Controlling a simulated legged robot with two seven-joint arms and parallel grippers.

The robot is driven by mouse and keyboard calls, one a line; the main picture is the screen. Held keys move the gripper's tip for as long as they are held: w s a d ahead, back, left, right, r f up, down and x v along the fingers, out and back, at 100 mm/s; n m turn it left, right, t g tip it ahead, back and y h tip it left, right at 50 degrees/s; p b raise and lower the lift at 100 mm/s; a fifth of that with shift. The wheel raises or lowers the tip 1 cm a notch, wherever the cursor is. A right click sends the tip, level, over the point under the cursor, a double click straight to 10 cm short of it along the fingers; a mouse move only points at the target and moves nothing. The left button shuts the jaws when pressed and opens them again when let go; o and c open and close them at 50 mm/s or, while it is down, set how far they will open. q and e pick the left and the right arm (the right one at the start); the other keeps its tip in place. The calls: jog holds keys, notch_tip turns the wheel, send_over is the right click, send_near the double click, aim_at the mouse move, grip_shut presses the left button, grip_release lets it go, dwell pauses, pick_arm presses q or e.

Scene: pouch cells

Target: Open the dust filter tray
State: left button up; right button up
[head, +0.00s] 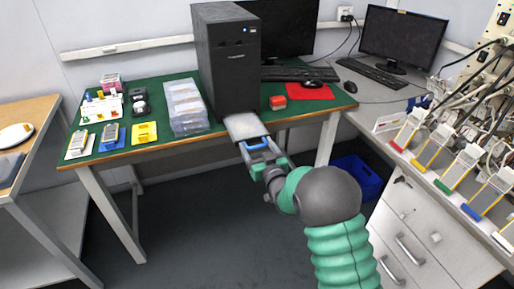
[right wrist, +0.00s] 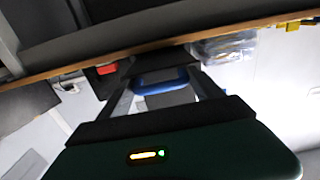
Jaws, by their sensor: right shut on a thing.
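The dust filter tray (head: 243,126) is a flat light-grey plate at the foot of the black computer tower (head: 229,68) in the head view. It sticks out from the tower's front toward the table's front edge. A blue handle (head: 258,144) is at its near end, and it also shows in the right wrist view (right wrist: 160,84). My right gripper (head: 257,148) is shut on the blue handle, just beyond the table's front edge. In the right wrist view its fingers (right wrist: 163,92) lie on either side of the handle. My left gripper is in neither view.
The green table (head: 155,150) holds clear plastic boxes (head: 186,107) left of the tower and a red block (head: 278,102) right of it. Small coloured trays stand at the table's left. A cluttered wired bench (head: 440,150) is at the right. The floor is clear, with a blue crate (head: 357,178).

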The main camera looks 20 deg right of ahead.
jog(key=shift+d, duration=0.2)
jog(key=o, duration=1.8)
jog(key=shift+s, duration=0.1)
jog(key=s+p, duration=0.2)
jog(key=s, duration=1.4)
jog(key=shift+s+f, duration=0.1)
jog(key=shift+s, duration=0.2)
